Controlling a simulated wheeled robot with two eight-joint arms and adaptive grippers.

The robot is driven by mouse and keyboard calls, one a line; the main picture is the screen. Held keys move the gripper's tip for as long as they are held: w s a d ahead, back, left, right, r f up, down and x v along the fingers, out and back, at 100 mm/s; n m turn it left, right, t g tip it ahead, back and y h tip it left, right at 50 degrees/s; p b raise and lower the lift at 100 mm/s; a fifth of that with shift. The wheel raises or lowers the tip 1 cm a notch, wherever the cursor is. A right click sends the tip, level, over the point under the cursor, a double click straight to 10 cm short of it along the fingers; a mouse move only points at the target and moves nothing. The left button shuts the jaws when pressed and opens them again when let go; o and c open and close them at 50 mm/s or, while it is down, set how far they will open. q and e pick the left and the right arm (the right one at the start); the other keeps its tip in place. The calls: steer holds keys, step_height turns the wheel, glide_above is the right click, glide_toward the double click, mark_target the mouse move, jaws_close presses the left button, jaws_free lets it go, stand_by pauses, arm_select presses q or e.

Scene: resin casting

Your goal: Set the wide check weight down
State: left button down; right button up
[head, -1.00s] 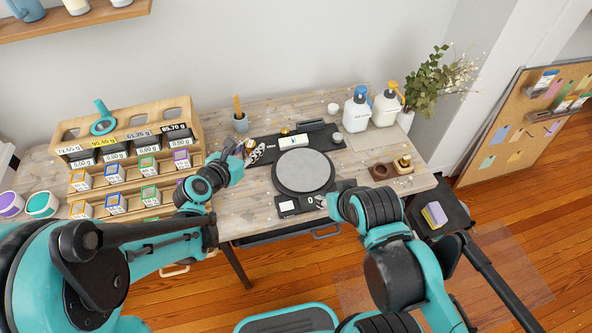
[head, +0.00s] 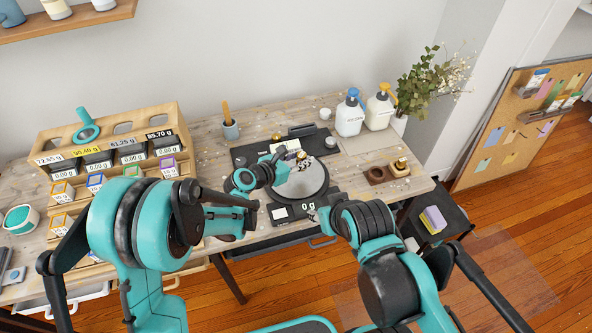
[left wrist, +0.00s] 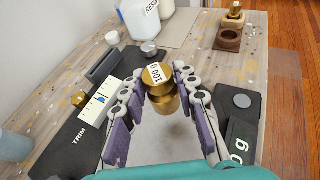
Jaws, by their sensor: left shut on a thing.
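The wide check weight (left wrist: 160,84) is a brass cylinder with a "100 g" label. In the left wrist view it sits between the purple-padded fingers of my left gripper (left wrist: 162,98), which is shut on it. In the head view my left gripper (head: 300,160) is over the round grey pan (head: 302,186) of the scale, and the weight is hardly distinguishable there. The scale display (head: 308,206) reads 0 g. A shadow lies on the pan beneath the weight. My right gripper (head: 316,216) is near the scale's front edge; its fingers are too small to judge.
Another brass weight (head: 401,163) stands on a wooden block right of the scale, beside a dark wooden holder (head: 377,174). Two pump bottles (head: 350,114) (head: 380,106) stand behind. A rack of small boxes (head: 110,150) fills the left. A cup (head: 230,129) stands behind my left arm.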

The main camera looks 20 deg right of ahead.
arm_select(q)
steer(key=shift+w+a+f+b, duration=0.2)
steer(key=shift+w+a+f, duration=0.1)
steer(key=shift+w+f, duration=0.15)
steer(key=shift+w+a+f+b, duration=0.15)
steer(key=shift+w+a+f, duration=0.2)
steer(key=shift+w, duration=0.2)
step_height(320, 180, down, 4)
steer(key=shift+d+r+b, duration=0.1)
steer(key=shift+b, duration=0.95)
steer(key=shift+r, duration=0.1)
steer(key=c, duration=1.2)
jaws_free()
steer(key=shift+o, duration=0.2)
